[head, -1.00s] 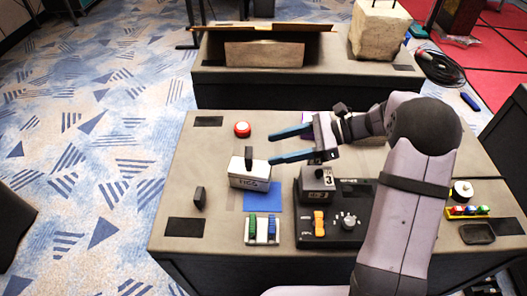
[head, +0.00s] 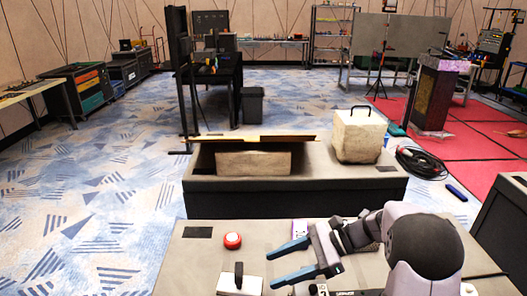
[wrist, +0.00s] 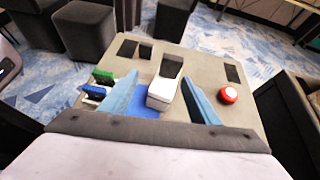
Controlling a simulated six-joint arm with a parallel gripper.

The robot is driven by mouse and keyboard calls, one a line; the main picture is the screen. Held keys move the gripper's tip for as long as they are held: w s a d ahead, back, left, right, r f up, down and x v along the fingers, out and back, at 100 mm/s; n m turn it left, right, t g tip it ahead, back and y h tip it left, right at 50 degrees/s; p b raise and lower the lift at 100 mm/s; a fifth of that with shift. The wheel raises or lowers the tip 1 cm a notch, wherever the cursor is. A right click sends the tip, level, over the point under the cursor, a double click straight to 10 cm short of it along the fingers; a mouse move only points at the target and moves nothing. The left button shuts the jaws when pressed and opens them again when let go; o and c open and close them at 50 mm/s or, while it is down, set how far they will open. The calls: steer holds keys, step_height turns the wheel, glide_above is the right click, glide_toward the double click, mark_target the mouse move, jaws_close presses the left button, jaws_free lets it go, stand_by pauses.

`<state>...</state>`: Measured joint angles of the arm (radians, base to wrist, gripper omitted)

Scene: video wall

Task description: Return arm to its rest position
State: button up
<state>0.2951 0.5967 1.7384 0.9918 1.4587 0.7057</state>
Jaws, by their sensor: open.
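My gripper (head: 290,262) is open and empty, its two blue fingers spread and pointing left above the table (head: 190,262) in the head view. In the wrist view my gripper (wrist: 160,105) shows its fingers on either side of a white box (wrist: 160,95) with a dark handle, which lies beyond them and not in their hold. The white box (head: 238,284) also stands at the bottom of the head view, partly cut off. A red button (head: 232,240) sits left of the gripper.
A blue square (wrist: 145,112) and a holder with green and blue pieces (wrist: 100,85) lie near the white box. Behind the table stands a long dark bench (head: 290,192) with a beige block (head: 360,136) on it. Patterned floor to the left is clear.

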steer(key=s+d+r+n+h+p, duration=0.2)
steer(key=s+d+n+h+p, duration=0.2)
steer(key=s+n, duration=0.4)
steer(key=s+d+r+n+h+p, duration=0.2)
steer(key=s+d+n+h+p, duration=0.3)
steer(key=s, duration=0.6)
steer(key=n+h+p, duration=0.2)
steer(key=n+h, duration=0.1)
steer(key=n, duration=0.1)
steer(key=shift+d+t, duration=0.2)
steer(key=shift+t, duration=0.1)
